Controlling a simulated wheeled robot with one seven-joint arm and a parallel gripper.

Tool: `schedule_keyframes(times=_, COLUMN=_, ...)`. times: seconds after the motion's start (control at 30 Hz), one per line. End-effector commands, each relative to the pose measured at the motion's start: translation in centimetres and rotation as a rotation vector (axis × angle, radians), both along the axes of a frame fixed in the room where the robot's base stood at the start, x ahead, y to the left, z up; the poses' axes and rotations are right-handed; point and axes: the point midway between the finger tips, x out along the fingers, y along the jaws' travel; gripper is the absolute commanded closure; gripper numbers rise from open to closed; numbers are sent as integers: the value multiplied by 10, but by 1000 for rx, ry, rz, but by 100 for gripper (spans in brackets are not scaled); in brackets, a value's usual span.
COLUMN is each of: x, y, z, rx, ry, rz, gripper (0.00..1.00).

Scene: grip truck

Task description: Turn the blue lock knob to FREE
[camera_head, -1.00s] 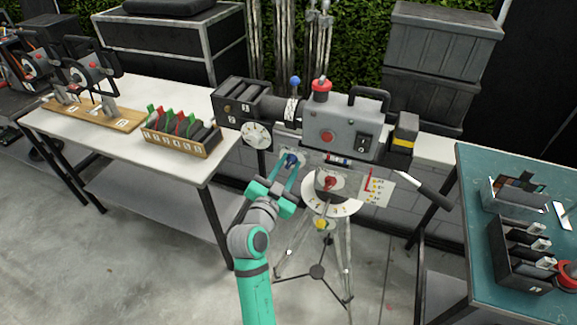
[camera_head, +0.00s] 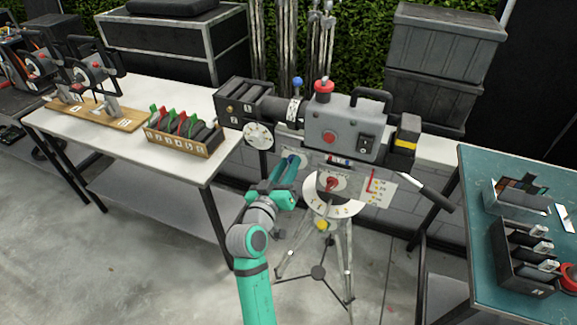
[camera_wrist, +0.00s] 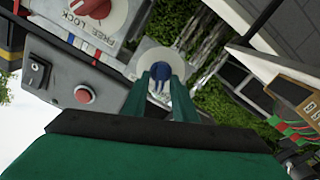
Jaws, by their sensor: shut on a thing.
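The blue lock knob (camera_head: 291,160) sits on a pale plate on the left side of the tripod head, below the camera body. In the wrist view the blue knob (camera_wrist: 159,82) shows between my two green fingers, in front of a round pale disc (camera_wrist: 158,62). My gripper (camera_head: 289,166) reaches up to it from below and is shut on the knob. It also shows in the wrist view (camera_wrist: 161,76). The fingers hide part of the knob, and I cannot read any marking beside it.
A red knob (camera_head: 332,183) sits right of the blue one; its plate reads FREE and LOCK in the wrist view (camera_wrist: 92,35). The grey camera (camera_head: 345,125) stands above on tripod legs (camera_head: 347,255). A white table (camera_head: 190,95) is left, a teal-topped table (camera_head: 480,200) right.

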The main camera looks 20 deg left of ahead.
Motion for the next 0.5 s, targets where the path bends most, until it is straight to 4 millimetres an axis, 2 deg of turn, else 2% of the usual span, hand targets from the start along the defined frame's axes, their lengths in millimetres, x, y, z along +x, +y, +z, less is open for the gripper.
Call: schedule_keyframes(times=0.5, x=0, y=1, z=-1, rx=-113, ry=4, rz=1, gripper=97)
